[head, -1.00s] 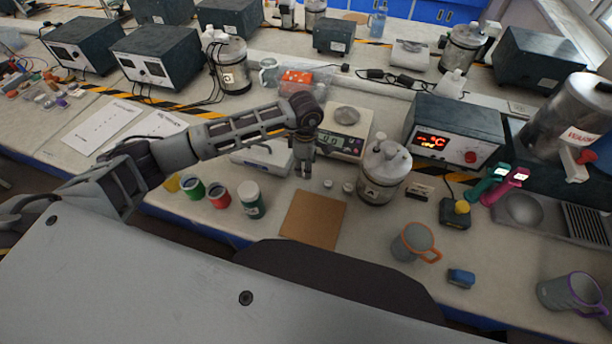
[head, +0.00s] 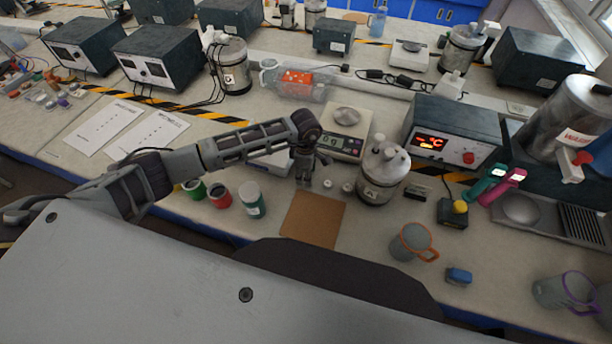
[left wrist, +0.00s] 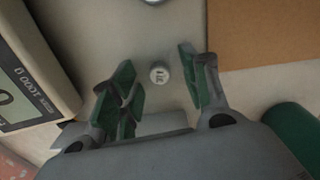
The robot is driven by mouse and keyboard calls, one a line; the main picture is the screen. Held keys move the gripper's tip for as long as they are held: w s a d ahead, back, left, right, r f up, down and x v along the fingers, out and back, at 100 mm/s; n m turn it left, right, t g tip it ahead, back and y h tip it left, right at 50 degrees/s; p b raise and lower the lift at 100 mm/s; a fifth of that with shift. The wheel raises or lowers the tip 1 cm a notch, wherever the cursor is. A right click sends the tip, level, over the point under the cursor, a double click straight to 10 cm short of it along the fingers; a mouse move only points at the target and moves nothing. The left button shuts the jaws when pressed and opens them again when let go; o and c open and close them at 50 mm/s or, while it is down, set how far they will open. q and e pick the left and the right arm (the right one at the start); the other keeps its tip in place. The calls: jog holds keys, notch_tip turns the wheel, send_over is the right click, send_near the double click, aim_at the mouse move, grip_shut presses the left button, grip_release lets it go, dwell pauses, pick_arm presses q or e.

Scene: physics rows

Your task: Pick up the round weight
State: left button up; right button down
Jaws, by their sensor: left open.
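A small round pale weight (head: 327,184) with dark markings stands on the bench, and in the left wrist view (left wrist: 159,74) it shows between and just beyond my fingertips. A second similar small round piece (head: 348,187) stands to its right; only its edge shows at the top of the left wrist view (left wrist: 154,2). My left gripper (head: 303,182) points down just left of the nearer weight. In the left wrist view (left wrist: 160,88) its green-padded fingers are spread, with nothing held. My right gripper is in neither view.
A brown board (head: 313,219) lies in front of the weights. A digital scale (head: 342,142) stands behind them, and a metal canister (head: 383,175) to their right. A white-green jar (head: 251,200) and a red cup (head: 220,196) stand to the left.

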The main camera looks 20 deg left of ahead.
pick_arm(q)
grip_shut()
dwell(0.4)
jog(key=shift+r, duration=0.15)
notch_tip(320, 180, up, 10)
jog(key=b, duration=0.1)
dwell(0.6)
jog(key=shift+w+b, duration=0.1)
jog(key=shift+b, duration=0.2)
